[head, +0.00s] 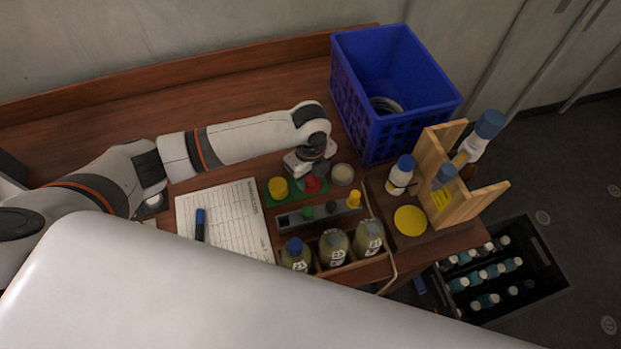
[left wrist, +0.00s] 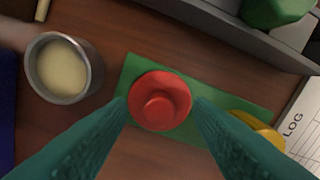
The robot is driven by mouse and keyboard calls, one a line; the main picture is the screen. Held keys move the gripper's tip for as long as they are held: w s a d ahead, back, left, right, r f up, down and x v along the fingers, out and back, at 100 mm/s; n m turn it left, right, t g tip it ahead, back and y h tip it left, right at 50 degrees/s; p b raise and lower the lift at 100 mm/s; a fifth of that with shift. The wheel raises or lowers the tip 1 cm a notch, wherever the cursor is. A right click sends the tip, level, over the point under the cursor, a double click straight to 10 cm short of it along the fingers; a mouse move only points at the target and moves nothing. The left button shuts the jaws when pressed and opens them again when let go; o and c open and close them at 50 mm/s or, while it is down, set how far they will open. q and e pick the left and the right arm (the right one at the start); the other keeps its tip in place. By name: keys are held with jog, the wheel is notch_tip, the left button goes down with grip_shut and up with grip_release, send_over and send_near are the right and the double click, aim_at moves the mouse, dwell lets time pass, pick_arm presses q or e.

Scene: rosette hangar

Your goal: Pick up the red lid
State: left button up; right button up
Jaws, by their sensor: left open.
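The red lid (head: 312,185) lies on a green mat (head: 270,201), partly hidden by my left gripper in the head view. In the left wrist view the red lid (left wrist: 160,100) shows whole, round with a raised knob, on the green mat (left wrist: 133,72). My left gripper (head: 312,178) is above the lid, pointing down. In the left wrist view its two teal fingers (left wrist: 160,115) are apart, one on each side of the lid, with nothing between them held. My right gripper is not in view.
A yellow lid (head: 278,187) lies on the mat beside the red one. A metal cup (head: 342,174) stands close by. A grey rack (head: 296,219), bottles (head: 334,247), a blue crate (head: 372,128) and a log sheet (head: 240,218) surround the spot.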

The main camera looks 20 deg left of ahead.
pick_arm(q)
jog(key=shift+f, duration=0.3)
grip_shut()
jog(key=shift+w+r, duration=0.1)
jog(key=shift+r, duration=0.05)
